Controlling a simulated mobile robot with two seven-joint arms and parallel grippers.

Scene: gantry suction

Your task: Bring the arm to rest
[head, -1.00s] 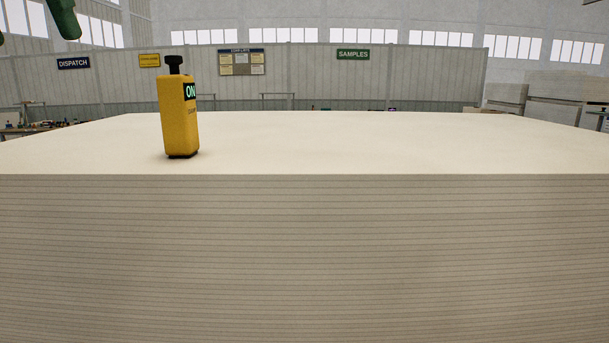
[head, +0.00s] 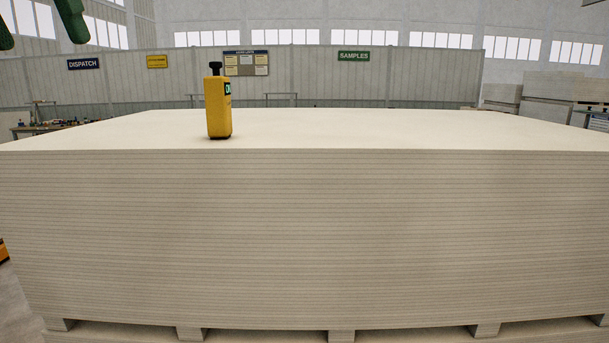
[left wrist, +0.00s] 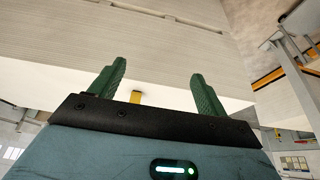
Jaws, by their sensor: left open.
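My left gripper (left wrist: 158,92) shows in the left wrist view with its two green fingers wide apart and nothing between them. In the head view only the green fingers of my left gripper (head: 40,20) show, at the top left corner, high and clear of the stack. A yellow box-shaped device (head: 218,108) with a black knob on top stands upright on the pale board stack, left of the middle. A small yellow part of it (left wrist: 136,97) shows beyond the fingers in the left wrist view. My right gripper is not in view.
A tall stack of pale boards (head: 330,220) fills the middle of the head view, on a base with gaps below (head: 340,336). Its top is clear apart from the yellow device. Workbenches and more stacked boards (head: 548,98) stand farther back.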

